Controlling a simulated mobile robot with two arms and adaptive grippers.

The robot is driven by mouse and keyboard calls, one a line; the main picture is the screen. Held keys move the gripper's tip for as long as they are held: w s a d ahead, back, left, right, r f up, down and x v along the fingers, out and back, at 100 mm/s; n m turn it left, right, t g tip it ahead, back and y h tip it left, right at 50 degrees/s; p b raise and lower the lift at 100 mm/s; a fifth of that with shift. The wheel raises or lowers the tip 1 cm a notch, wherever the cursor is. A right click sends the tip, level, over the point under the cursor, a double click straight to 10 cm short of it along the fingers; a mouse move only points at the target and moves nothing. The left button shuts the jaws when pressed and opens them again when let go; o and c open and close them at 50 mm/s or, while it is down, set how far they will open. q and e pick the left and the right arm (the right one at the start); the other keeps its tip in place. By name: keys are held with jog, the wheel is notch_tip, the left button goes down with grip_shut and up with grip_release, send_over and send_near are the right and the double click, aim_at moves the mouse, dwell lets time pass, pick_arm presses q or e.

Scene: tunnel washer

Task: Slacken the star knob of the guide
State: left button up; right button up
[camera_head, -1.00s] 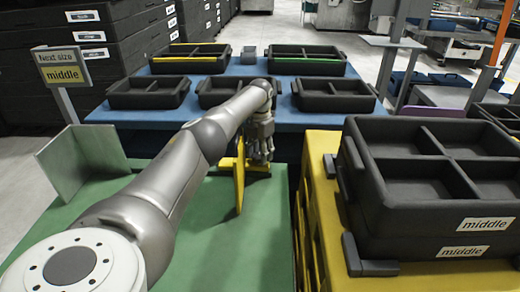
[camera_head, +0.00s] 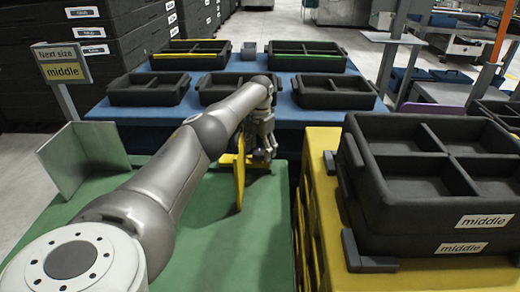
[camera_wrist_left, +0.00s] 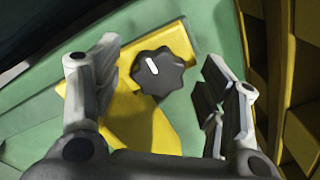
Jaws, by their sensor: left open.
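The star knob (camera_wrist_left: 158,73) is black and lobed with a white mark, and sits on the yellow guide (camera_wrist_left: 140,112) in the left wrist view. My left gripper (camera_wrist_left: 160,85) is open, with one finger on each side of the knob and a gap to it on both sides. In the head view the yellow guide (camera_head: 239,180) stands on the green table, and my left gripper (camera_head: 262,152) points down at its right part. The knob is hidden there by the gripper. My right gripper is not in view.
The green table top (camera_head: 225,240) is mostly clear. An angled grey-green plate (camera_head: 85,160) stands at its left. A yellow stand (camera_head: 322,200) with stacked black trays (camera_head: 440,190) marked "middle" is close on the right. A blue table (camera_head: 230,113) with several black trays lies behind.

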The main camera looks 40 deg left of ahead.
aim_at(260, 152)
pick_arm(q)
notch_tip(260, 152, up, 12)
dwell(0.5)
dwell(0.5)
